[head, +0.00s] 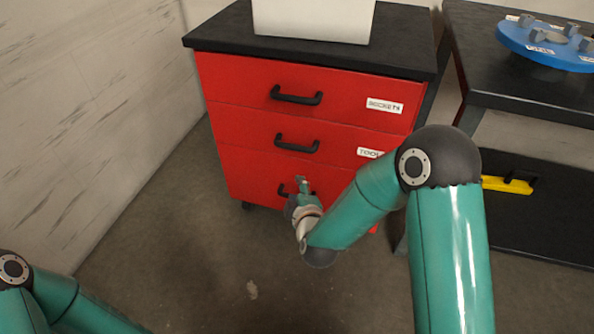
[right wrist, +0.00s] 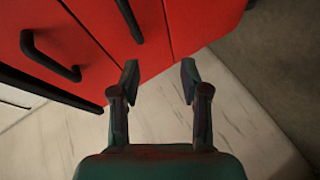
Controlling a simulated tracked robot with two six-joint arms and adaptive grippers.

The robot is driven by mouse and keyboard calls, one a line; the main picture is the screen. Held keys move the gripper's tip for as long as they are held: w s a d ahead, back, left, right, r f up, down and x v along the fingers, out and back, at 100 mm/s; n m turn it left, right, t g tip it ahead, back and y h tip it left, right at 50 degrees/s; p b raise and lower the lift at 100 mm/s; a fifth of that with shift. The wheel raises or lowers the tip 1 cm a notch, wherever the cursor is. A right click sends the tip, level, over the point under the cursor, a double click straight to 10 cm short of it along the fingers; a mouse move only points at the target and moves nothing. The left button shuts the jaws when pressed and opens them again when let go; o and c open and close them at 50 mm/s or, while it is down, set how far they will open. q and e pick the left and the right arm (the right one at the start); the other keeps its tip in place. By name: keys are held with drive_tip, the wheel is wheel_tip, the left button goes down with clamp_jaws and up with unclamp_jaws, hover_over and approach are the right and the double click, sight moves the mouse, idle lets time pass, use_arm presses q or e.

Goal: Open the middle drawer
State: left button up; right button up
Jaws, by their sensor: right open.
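The red cabinet (head: 240,125) has three drawers, all shut. The middle drawer (head: 240,132) has a black bar handle (head: 297,143) and a white label at its right, partly covered by my right arm. My right gripper (head: 303,185) is in front of the bottom drawer, below the middle handle and apart from it. It hides part of the bottom handle (head: 282,190). In the right wrist view the gripper (right wrist: 160,74) is open and empty; a black handle (right wrist: 128,20), apparently the middle one, is just beyond the left fingertip. My left gripper is out of view.
The top drawer (head: 235,80) has its own handle (head: 296,96). A white box (head: 313,18) stands on the black cabinet top. A dark bench (head: 520,95) at right carries a blue disc (head: 545,45); a yellow object (head: 507,185) lies on its lower shelf. Floor in front is clear.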

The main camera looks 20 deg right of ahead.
sight(294, 148)
use_arm(q)
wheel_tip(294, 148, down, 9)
drive_tip(key=b, duration=0.7)
use_arm(e)
drive_tip(key=w+d, duration=0.1)
drive_tip(key=w, duration=0.5)
drive_tip(key=w+d+f+n+t+h, duration=0.1)
drive_tip(key=w+d, duration=0.1)
drive_tip(key=w, duration=0.4)
drive_tip(key=w+d+f+n+t, duration=0.1)
drive_tip(key=w, duration=0.5)
drive_tip(key=shift+d+h, duration=0.15)
drive_tip(key=shift+h, duration=0.15)
clamp_jaws()
